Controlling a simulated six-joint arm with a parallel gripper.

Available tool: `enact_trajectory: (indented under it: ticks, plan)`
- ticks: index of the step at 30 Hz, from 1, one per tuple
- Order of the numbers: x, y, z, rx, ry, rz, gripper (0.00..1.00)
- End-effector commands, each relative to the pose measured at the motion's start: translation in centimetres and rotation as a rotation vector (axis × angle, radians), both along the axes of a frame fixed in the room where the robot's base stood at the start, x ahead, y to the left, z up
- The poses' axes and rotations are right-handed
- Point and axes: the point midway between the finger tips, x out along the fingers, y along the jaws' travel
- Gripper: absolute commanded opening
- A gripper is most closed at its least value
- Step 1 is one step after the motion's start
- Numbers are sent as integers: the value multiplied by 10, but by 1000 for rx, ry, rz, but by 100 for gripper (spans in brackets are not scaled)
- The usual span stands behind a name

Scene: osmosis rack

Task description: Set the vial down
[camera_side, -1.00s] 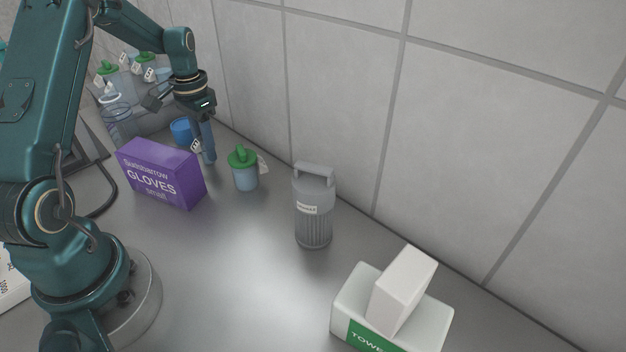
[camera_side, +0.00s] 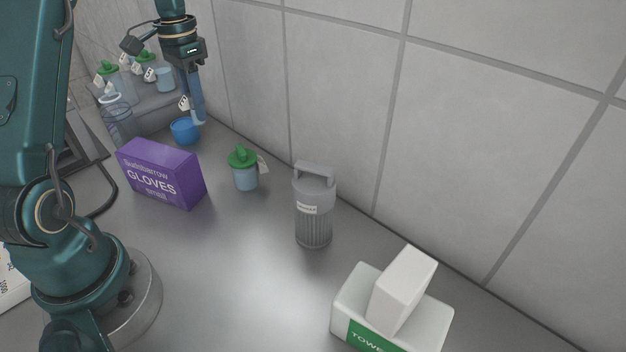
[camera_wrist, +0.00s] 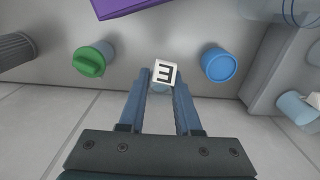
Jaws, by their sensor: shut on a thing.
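My gripper (camera_side: 197,120) points down and is raised above the counter near the back wall. It is shut on a small vial, mostly hidden behind the fingers. In the wrist view, a bit of its pale blue body (camera_wrist: 159,88) shows between my gripper's fingertips (camera_wrist: 161,80). Its white tag (camera_wrist: 165,72) bears a dark mark like an E or 3. The tag also hangs at the left of the fingers in the side view (camera_side: 183,103). The vial appears clear of the counter.
A round blue container (camera_side: 184,131) stands just below and left of my gripper. A green-capped vial (camera_side: 244,170) stands to the right, the purple glove box (camera_side: 160,175) in front. A grey canister (camera_side: 313,210) is farther right.

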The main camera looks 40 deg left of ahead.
Motion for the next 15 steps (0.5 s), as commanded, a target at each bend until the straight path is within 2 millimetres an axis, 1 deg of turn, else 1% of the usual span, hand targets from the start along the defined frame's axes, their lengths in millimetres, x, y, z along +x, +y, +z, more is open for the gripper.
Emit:
enact_trajectory:
  ticks: [4, 5, 7, 11, 12, 14, 15]
  plan:
    - [-8, -10, -5, -3, 3, -89, 0]
    - [-10, -15, -5, -2, 2, -121, 0]
    - [-12, -34, -6, -3, 2, -222, 0]
    - [-19, -82, -2, 1, 0, -465, 0]
    - [-24, -99, -1, 0, 1, -548, 0]
    - [-32, -125, 1, 2, -1, -676, 0]
    - [-38, -140, 2, 2, -1, -758, 0]
